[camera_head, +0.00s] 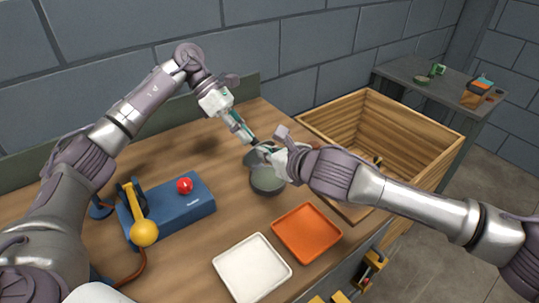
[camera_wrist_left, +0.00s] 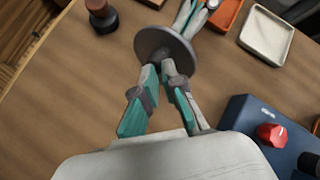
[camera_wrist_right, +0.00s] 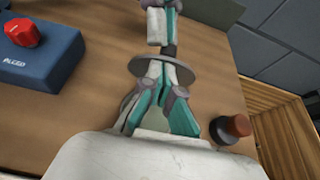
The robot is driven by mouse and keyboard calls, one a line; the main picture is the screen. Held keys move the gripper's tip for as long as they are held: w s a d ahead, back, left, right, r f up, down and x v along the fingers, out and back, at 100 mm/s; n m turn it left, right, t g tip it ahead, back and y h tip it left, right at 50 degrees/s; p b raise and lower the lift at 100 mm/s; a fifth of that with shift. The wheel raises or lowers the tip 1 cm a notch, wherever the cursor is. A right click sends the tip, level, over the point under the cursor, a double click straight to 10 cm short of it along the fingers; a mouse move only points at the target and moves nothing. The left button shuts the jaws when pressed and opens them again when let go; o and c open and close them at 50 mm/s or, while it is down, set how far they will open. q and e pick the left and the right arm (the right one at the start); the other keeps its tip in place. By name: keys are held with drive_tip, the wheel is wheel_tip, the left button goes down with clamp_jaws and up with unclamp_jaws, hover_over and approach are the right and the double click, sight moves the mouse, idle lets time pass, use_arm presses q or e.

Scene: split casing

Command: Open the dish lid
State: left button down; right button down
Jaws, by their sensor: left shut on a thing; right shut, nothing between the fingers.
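The dish (camera_head: 267,181) is a round grey-green bowl on the table in the head view. Its dark round lid (camera_head: 252,158) shows just behind it, partly covered by my grippers. My left gripper (camera_head: 253,142) is shut on the lid, apparently at its top. The lid's disc spreads beyond the fingertips in the left wrist view (camera_wrist_left: 150,40). My right gripper (camera_head: 264,152) is shut and empty, close beside the lid, and the disc also shows at its fingertips in the right wrist view (camera_wrist_right: 188,73). I cannot tell whether lid and dish touch.
A blue box (camera_head: 185,210) with a red button (camera_head: 184,185) and yellow-knobbed lever (camera_head: 144,232) stands left. An orange tray (camera_head: 307,232) and white tray (camera_head: 251,270) lie in front. A wooden crate (camera_head: 440,125) is right. A dark, orange-brown round object (camera_wrist_right: 230,128) stands near my right gripper.

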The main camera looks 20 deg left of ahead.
use_arm(q)
drive_tip(key=c, duration=1.4)
unclamp_jaws()
drive_tip(key=shift+d+f, duration=0.2)
drive_tip(key=shift+f, duration=0.4)
drive_tip(key=shift+d+f, duration=0.15)
drive_tip(key=shift+f, duration=0.4)
drive_tip(key=shift+o, duration=1.3)
drive_tip(key=shift+w+f, duration=0.15)
drive_tip(key=shift+w, duration=0.05)
drive_tip(key=shift+o, duration=0.6)
drive_tip(key=shift+w, duration=0.35)
drive_tip(key=shift+s, duration=0.1)
drive_tip(key=shift+a, duration=0.15)
